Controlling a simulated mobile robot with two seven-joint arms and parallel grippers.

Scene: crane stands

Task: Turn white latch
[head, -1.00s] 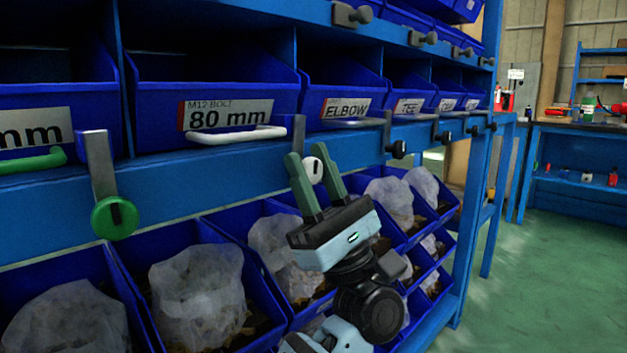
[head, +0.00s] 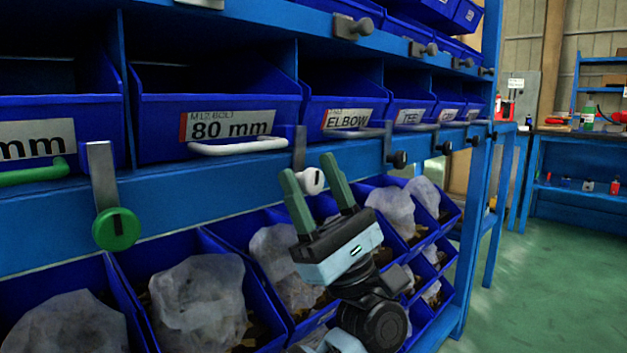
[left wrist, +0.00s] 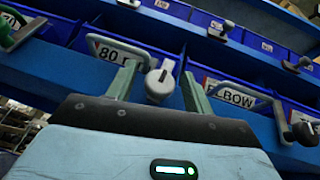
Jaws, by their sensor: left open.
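The white latch knob (head: 310,181) sits on the blue shelf rail, at the lower end of an upright metal latch plate (head: 299,150) to the right of the 80 mm bin. It also shows in the left wrist view (left wrist: 159,87). My left gripper (head: 311,172) is open, with its green fingers on either side of the white knob in the picture. In the left wrist view my fingers (left wrist: 158,78) also flank the knob. I cannot tell whether a finger touches it. My right gripper is not in view.
The blue 80 mm bin (head: 206,84) has a white handle (head: 238,146). A green latch (head: 116,229) hangs to the left, and dark latches (head: 397,160) sit to the right. Lower bins hold bagged parts (head: 198,300). Open floor (head: 550,270) lies at the right.

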